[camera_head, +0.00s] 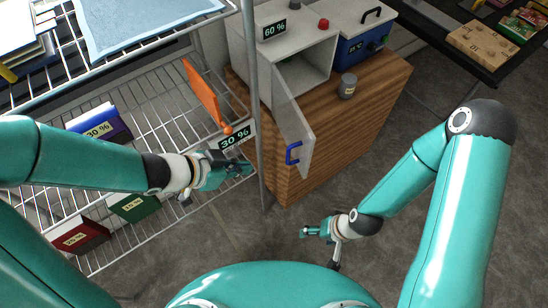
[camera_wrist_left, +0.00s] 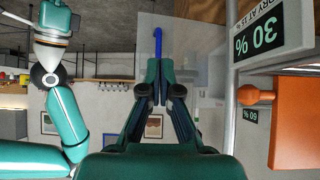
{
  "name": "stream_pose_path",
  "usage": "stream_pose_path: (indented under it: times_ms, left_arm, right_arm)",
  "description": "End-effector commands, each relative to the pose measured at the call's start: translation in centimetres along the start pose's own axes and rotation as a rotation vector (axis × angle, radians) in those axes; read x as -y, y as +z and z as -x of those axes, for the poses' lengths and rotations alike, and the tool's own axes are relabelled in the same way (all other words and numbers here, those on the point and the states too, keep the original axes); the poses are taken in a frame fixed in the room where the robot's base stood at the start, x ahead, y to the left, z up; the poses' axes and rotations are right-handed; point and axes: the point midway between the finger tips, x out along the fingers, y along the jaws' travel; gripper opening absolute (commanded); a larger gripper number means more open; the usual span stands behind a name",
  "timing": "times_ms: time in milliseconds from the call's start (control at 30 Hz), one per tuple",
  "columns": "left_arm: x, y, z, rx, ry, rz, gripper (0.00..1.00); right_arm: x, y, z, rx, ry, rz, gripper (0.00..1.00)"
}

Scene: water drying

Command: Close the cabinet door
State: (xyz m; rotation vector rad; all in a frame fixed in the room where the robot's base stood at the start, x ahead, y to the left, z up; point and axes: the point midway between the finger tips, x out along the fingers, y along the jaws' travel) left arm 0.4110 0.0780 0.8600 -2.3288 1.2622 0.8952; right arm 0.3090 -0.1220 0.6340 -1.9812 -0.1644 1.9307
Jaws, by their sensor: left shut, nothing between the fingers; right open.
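The cabinet (camera_head: 275,45) is a pale grey box on a wooden stand. Its see-through door (camera_head: 290,115) stands open, swung out toward me, with a blue handle (camera_head: 293,154) near its free edge. My left gripper (camera_head: 246,169) is shut and empty, left of the handle and apart from it in the head view. In the left wrist view, the shut fingers (camera_wrist_left: 157,84) point toward the blue handle (camera_wrist_left: 158,42), which is partly hidden behind them. My right gripper (camera_head: 306,232) is open and empty, below the door and over the floor.
A metal post (camera_head: 253,95) of the wire rack (camera_head: 165,85) stands between my left gripper and the cabinet. An orange paddle (camera_head: 203,93) and a 30 % sign (camera_head: 235,138) are near it. A grey jar (camera_head: 347,86) stands on the wooden stand (camera_head: 385,85).

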Motion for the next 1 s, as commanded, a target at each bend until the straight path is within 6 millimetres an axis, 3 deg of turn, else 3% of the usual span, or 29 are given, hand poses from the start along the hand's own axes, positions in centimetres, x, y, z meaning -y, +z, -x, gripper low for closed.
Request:
stream_pose_path:
  times_ms: [100,333,600,1000]
  left_arm:
    - [-0.3,0.3,-3.2,0.000,0.012,-0.009,0.00]
    - [-0.4,0.1,-8.0,0.000,0.015,-0.010,0.00]
    - [-0.4,-2.6,-10.2,0.000,0.012,-0.010,0.00]
    - [-0.4,-3.0,-10.6,-0.001,0.012,-0.009,0.00]
  right_arm:
    - [-0.8,0.0,-2.1,0.000,0.000,-0.001,0.79]
    - [-1.6,0.0,-4.3,0.000,0.000,-0.001,0.79]
    - [-1.5,-0.1,-4.1,-0.001,0.000,-0.001,0.79]
    - [-1.5,-0.1,-4.1,-0.001,0.000,-0.001,0.79]
